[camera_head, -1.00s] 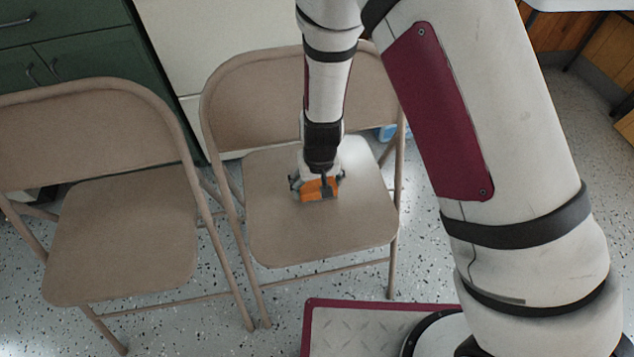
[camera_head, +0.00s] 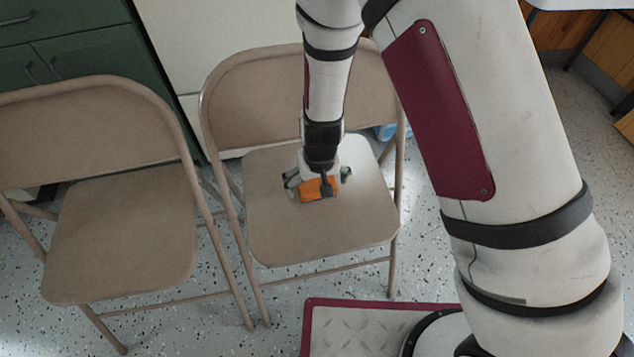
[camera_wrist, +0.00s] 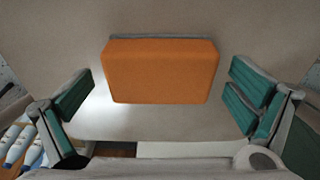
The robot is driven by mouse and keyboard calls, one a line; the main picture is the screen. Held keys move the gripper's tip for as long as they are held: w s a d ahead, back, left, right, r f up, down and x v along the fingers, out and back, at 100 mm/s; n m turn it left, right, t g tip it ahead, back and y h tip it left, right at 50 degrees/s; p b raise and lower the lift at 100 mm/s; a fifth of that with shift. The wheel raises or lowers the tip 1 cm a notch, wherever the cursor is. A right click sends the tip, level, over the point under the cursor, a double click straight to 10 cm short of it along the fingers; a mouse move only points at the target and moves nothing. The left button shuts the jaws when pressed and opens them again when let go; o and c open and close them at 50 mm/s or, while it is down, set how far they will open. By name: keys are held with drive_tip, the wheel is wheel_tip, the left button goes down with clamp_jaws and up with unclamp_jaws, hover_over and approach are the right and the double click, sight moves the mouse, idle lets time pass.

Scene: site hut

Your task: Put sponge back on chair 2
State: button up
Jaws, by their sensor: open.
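The orange sponge (camera_head: 312,190) lies on the seat of the right-hand folding chair (camera_head: 345,230). In the wrist view the sponge (camera_wrist: 160,72) sits between the two fingers, with a clear gap on each side. A thin grey edge shows along its far side. My gripper (camera_head: 318,184) is open just above the seat, its teal finger pads (camera_wrist: 160,100) spread apart around the sponge without touching it. In the head view part of the sponge is hidden behind my gripper. I cannot tell which chair is chair 2.
A second beige folding chair (camera_head: 125,235) stands empty at the left. Green drawers (camera_head: 75,50) and a white panel (camera_head: 205,35) are behind the chairs. Blue-and-white bottles (camera_wrist: 20,145) show at the lower left of the wrist view.

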wheel_tip(320, 180, up, 12)
drive_tip(key=s, duration=0.1)
drive_tip(key=shift+s+d+f, duration=0.2)
drive_tip(key=shift+s, duration=0.15)
drive_tip(key=shift+r, duration=0.1)
